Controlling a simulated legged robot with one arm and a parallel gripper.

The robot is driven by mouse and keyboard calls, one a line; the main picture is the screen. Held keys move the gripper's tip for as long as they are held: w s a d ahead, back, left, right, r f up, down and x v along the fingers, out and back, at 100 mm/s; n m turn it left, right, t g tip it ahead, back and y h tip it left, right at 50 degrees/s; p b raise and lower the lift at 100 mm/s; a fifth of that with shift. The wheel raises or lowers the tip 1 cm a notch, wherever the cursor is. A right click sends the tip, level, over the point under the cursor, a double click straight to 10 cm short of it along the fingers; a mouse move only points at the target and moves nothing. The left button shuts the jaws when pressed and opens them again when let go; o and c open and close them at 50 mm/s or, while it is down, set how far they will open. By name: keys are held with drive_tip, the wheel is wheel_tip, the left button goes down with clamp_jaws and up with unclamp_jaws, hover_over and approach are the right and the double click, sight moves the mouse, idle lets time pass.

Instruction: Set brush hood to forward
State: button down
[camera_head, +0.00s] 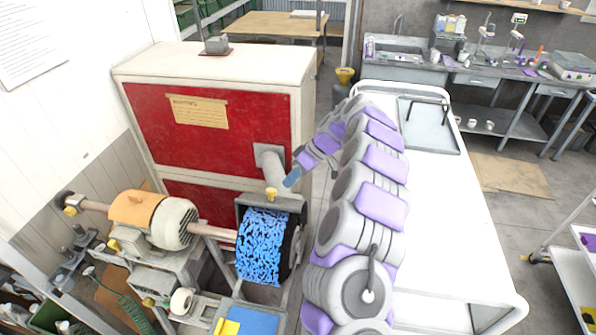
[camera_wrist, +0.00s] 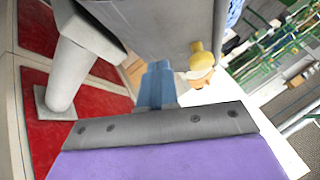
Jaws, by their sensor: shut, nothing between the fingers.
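The brush hood (camera_head: 272,202) is a grey cover over the blue bristled brush (camera_head: 262,245) on the buffing machine. A yellow knob (camera_head: 271,193) sits on top of the hood at the end of the grey duct. My gripper (camera_head: 292,180) is shut and empty, just right of the knob and beside the duct. In the wrist view my blue fingers (camera_wrist: 156,85) point toward the grey hood (camera_wrist: 150,30), with the yellow knob (camera_wrist: 202,57) just right of the fingertips. Contact between fingers and hood cannot be told. The hood's far side is hidden.
A red and white cabinet (camera_head: 210,125) stands behind the machine, with the duct (camera_head: 272,165) coming from it. The orange and white motor (camera_head: 150,215) is at left. A white cart (camera_head: 450,215) is close on the right of my arm. Benches stand at the back.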

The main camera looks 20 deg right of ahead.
drive_tip(key=shift+s+a+r, duration=0.1)
drive_tip(key=shift+s+a, duration=0.15)
drive_tip(key=shift+a, duration=0.65)
drive_tip(key=shift+s+a+r, duration=0.1)
drive_tip(key=shift+s+a, duration=0.15)
drive_tip(key=shift+a, duration=0.6)
drive_tip(key=shift+d, duration=0.7)
